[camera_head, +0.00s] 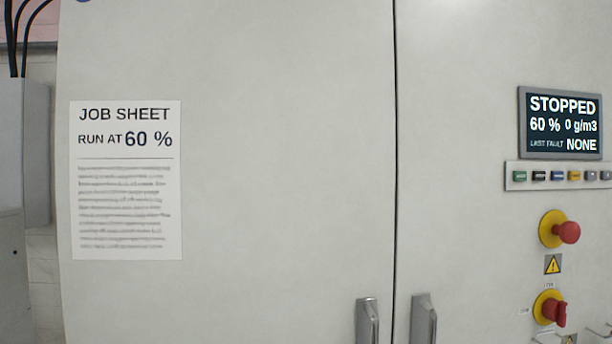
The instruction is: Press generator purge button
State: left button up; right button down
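A row of several small buttons sits on a pale strip (515,186) on the cabinet's right door. From left they are a green button (520,176), a black button (539,176), a blue button (557,176), a yellow button (574,175) and grey ones (589,175) up to the right edge. Their labels are too small to read, so I cannot tell which is purge. Above them a display (562,123) reads STOPPED, 60 %, 0 g/m3, LAST FAULT NONE. Neither gripper can be made out.
Below the buttons are a red mushroom knob (569,232) on yellow, a warning sign (553,265) and a red rotary switch (553,310). Two door handles (367,322) (423,320) stick out at the bottom centre. A job sheet (126,180) reads RUN AT 60 %.

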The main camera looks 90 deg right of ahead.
aim_at(555, 175)
jog(key=u, duration=0.05)
jog(key=k, duration=1.35)
jog(key=z, duration=2.05)
